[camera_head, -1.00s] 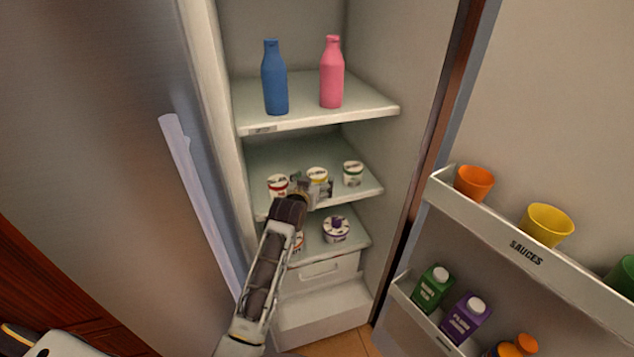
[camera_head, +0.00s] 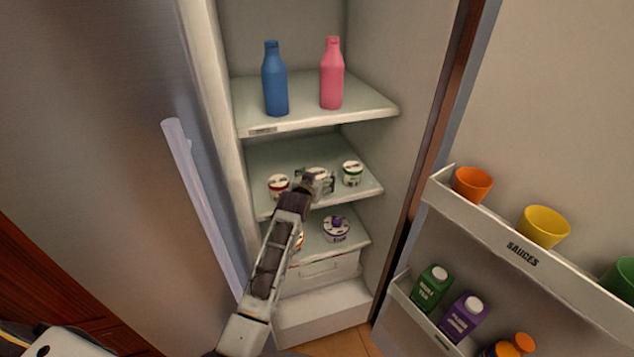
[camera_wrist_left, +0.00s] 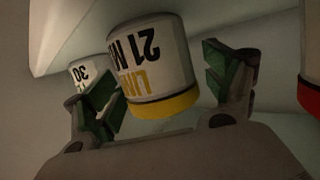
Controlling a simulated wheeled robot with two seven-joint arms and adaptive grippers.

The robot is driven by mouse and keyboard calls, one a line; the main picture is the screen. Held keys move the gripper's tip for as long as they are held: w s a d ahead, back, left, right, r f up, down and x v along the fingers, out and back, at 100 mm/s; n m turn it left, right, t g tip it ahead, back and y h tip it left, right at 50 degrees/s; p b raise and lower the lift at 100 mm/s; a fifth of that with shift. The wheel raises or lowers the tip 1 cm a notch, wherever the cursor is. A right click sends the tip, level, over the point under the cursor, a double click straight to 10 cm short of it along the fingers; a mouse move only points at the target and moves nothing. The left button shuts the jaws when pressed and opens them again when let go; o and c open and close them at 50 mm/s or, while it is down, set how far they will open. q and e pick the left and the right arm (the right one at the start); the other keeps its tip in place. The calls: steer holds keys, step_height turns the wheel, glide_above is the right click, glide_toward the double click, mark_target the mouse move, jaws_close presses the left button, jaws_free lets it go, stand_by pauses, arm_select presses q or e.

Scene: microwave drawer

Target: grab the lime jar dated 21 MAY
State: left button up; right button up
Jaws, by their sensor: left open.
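The lime jar (camera_wrist_left: 155,62), white with a yellow band and marked "21 M" in black, appears upside down in the left wrist view. In the head view it is the middle jar (camera_head: 318,174) on the fridge's middle shelf, partly covered by my gripper. My left gripper (camera_head: 317,185) is open in front of it. In the wrist view its two fingers (camera_wrist_left: 165,98) stand on either side of the jar, with visible gaps, so it is not clamped. The rest of the date is turned out of sight. My right gripper is not in view.
A red-banded jar (camera_head: 278,185) stands left and a green-banded jar (camera_head: 352,172) right on the same shelf. A jar marked "30" (camera_wrist_left: 85,72) shows close to a finger in the wrist view. A purple-topped tub (camera_head: 336,229) sits below; blue (camera_head: 274,80) and pink bottles (camera_head: 331,75) stand above.

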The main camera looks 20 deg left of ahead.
mark_target(317, 173)
arm_select(q)
steer(key=shift+c, duration=0.3)
steer(key=c, duration=1.1)
steer(key=shift+c, duration=0.2)
steer(key=shift+r+b, duration=0.45)
steer(key=shift+r, duration=4.6)
